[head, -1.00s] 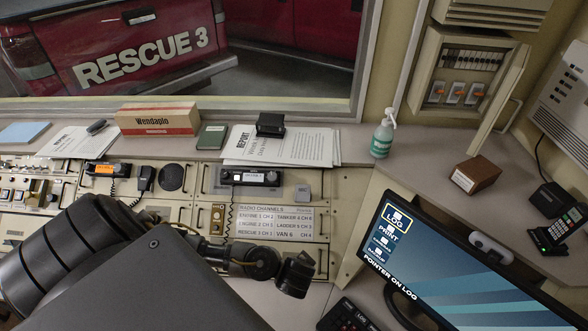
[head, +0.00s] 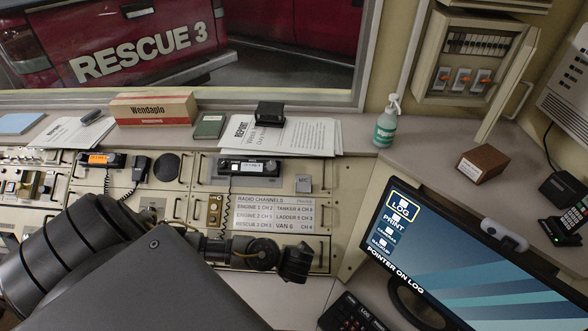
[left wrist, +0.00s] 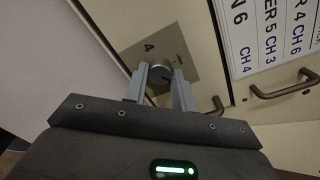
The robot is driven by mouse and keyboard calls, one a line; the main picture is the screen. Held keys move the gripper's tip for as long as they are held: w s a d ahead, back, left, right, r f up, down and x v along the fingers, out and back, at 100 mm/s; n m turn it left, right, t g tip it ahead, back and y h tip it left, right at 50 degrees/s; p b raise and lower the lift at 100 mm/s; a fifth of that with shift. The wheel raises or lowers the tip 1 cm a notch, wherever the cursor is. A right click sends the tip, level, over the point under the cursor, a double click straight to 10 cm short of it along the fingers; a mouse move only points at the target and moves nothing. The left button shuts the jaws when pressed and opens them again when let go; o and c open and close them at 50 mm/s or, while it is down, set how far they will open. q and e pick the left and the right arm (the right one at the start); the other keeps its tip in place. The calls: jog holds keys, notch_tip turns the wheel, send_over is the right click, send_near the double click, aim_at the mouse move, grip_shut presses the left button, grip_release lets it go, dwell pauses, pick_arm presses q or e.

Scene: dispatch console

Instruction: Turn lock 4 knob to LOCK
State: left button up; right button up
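In the left wrist view the lock 4 knob (left wrist: 160,76) is a round grey knob on a square metal plate (left wrist: 132,57) marked "4". The two fingers of my left gripper (left wrist: 160,82) stand one on each side of the knob, close against it, with the gap about as wide as the knob. In the head view my dark arm covers the lower left of the console; I cannot make out the knob or the fingertips there. My right gripper is not in view.
In the left wrist view a curved handle (left wrist: 285,84) lies right of the plate, below the radio channels label (left wrist: 268,40). A sanitizer bottle (head: 386,124) stands on the ledge.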

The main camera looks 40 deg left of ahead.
pick_arm(q)
jog(key=shift+a, duration=0.2)
jog(key=shift+c, duration=0.5)
jog(key=shift+d, duration=0.15)
jog(key=shift+s+f+n, duration=0.1)
jog(key=shift+n, duration=0.3)
jog(key=n, duration=0.4)
jog(key=shift+b, duration=0.3)
jog(key=n+b, duration=0.1)
jog(key=n, duration=0.4)
jog(key=shift+n, duration=0.3)
jog(key=o, duration=0.7)
